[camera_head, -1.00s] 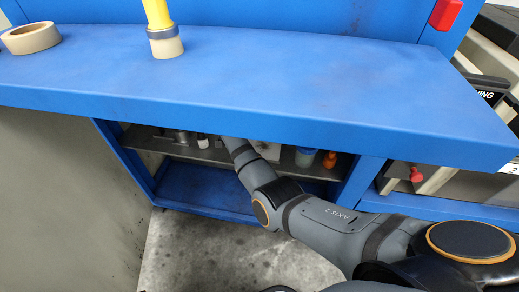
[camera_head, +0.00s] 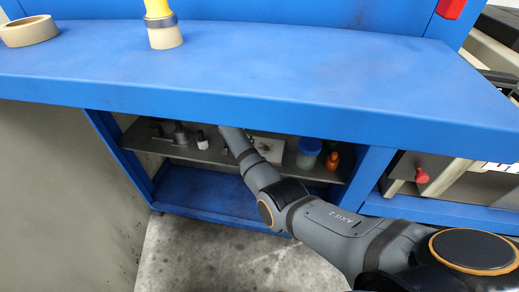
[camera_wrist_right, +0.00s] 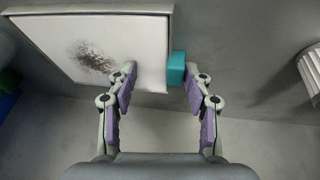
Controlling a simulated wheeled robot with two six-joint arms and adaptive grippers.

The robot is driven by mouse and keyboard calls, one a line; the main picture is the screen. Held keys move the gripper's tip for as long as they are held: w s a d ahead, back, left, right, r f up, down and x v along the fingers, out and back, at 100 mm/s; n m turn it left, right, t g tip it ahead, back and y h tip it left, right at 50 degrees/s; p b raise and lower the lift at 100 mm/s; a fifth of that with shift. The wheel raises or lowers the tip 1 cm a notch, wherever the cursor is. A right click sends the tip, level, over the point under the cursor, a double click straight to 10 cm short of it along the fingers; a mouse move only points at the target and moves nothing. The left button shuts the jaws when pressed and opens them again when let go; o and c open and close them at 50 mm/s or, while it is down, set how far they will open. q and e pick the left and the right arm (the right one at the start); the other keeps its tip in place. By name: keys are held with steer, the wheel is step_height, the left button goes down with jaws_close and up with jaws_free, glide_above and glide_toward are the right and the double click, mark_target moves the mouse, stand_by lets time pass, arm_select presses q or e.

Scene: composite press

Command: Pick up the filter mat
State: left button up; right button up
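The filter mat (camera_wrist_right: 112,42) appears to be the flat white panel with a dark stain and a grey frame in the right wrist view. A teal tab (camera_wrist_right: 176,70) sticks out at its right edge. My right gripper (camera_wrist_right: 160,80) is open, with its purple-padded fingertips apart on either side of the panel's right edge and the tab. No contact is clear. In the head view, a pale flat thing (camera_head: 268,148), probably the mat, lies on the shelf under the blue bench, partly hidden by my right arm. The right gripper is hidden there. My left gripper is not in view.
The blue bench top (camera_head: 260,75) overhangs the shelf (camera_head: 180,152). A blue-lidded jar (camera_head: 308,153) and an orange bottle (camera_head: 333,160) stand right of the pale thing; a small white bottle (camera_head: 202,141) stands left. A ribbed white object (camera_wrist_right: 311,72) is at the wrist view's right.

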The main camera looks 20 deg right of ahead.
jaws_close()
steer(key=shift+s+f, duration=0.1)
stand_by(0.3)
